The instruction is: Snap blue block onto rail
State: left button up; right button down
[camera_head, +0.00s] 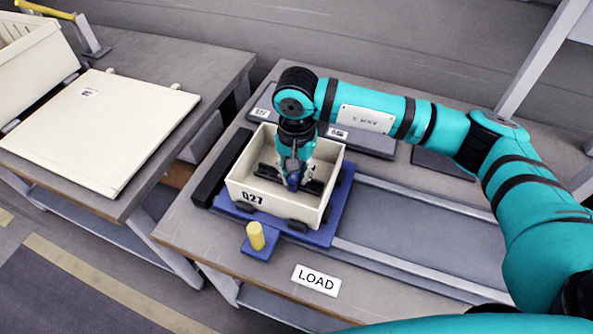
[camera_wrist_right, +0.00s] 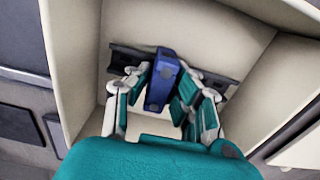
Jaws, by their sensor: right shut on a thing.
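The blue block (camera_wrist_right: 163,82) is between the fingers of my right gripper (camera_wrist_right: 160,100), which is shut on it. In the head view the right gripper (camera_head: 296,172) reaches down into the cream bin marked 027 (camera_head: 277,210), and the blue block (camera_head: 293,181) shows at its fingertips. The black rail (camera_head: 267,172) runs across the inside of the bin, also seen in the wrist view (camera_wrist_right: 124,59). The block is at the rail, crossing it in the wrist view. I cannot tell whether it is seated on the rail. My left gripper is not in view.
The bin stands on a blue plate (camera_head: 340,212) on a workbench with metal tracks to its right. A yellow peg (camera_head: 256,236) and a LOAD label (camera_head: 315,280) are in front. A black bar (camera_head: 222,167) lies left. Another table (camera_head: 225,68) holds a cream panel (camera_head: 95,130).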

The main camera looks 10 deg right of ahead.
jog(key=shift+f+b, duration=0.1)
jog(key=shift+b, duration=0.35)
jog(key=c, duration=1.1)
grip_release()
notch_tip(320, 180, up, 12)
jog(key=shift+r, duration=0.1)
notch_tip(320, 180, up, 7)
jog(key=p, duration=0.3)
jog(key=shift+f, duration=0.2)
